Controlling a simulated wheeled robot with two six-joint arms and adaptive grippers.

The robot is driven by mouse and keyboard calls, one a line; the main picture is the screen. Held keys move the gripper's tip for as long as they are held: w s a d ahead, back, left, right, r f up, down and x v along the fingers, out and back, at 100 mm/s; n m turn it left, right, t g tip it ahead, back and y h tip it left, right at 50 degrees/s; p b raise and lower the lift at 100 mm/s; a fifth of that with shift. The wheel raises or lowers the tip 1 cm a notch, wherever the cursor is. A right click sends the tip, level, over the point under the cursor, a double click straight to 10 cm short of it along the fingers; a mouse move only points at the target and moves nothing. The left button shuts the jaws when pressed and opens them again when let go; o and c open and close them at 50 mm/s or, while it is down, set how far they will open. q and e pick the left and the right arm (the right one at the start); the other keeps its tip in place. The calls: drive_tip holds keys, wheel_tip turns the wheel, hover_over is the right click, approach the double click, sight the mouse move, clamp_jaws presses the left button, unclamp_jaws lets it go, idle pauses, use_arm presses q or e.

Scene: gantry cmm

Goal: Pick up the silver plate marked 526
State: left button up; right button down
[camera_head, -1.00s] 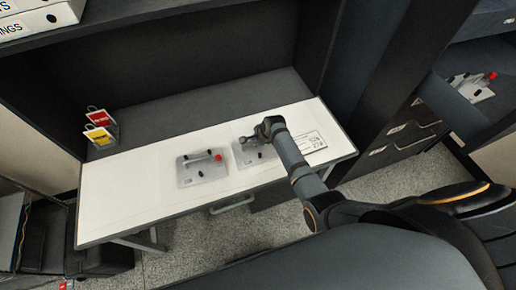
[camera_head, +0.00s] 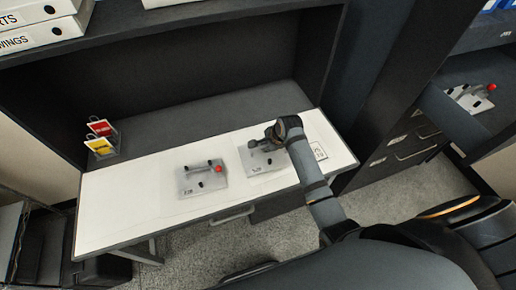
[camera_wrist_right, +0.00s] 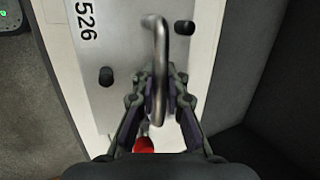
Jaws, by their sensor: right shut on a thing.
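The silver plate marked 526 (camera_head: 258,168) is over the right part of the white worktop in the head view. It has a bent metal handle and dark knobs. The wrist view shows its face (camera_wrist_right: 115,45) with the number 526 at the upper left. My right gripper (camera_wrist_right: 160,88) is shut on the plate's handle (camera_wrist_right: 157,35). In the head view the right gripper (camera_head: 262,145) partly covers the plate. A red knob (camera_wrist_right: 143,145) shows below the fingers in the wrist view. I cannot tell how far the plate is above the worktop. My left gripper is not in view.
A similar silver plate (camera_head: 203,184) with a red knob lies just left on the worktop (camera_head: 130,205). Red and yellow tags (camera_head: 101,138) stand at the back left. Dark cabinet walls rise behind and to the right. Another red-knobbed part (camera_head: 474,97) sits on a right shelf.

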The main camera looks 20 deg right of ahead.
drive_tip(key=s+d+r+b, duration=0.1)
drive_tip(key=s+d+r, duration=0.3)
drive_tip(key=s, duration=0.4)
drive_tip(key=shift+d+r, duration=0.3)
drive_tip(key=shift+d, duration=0.25)
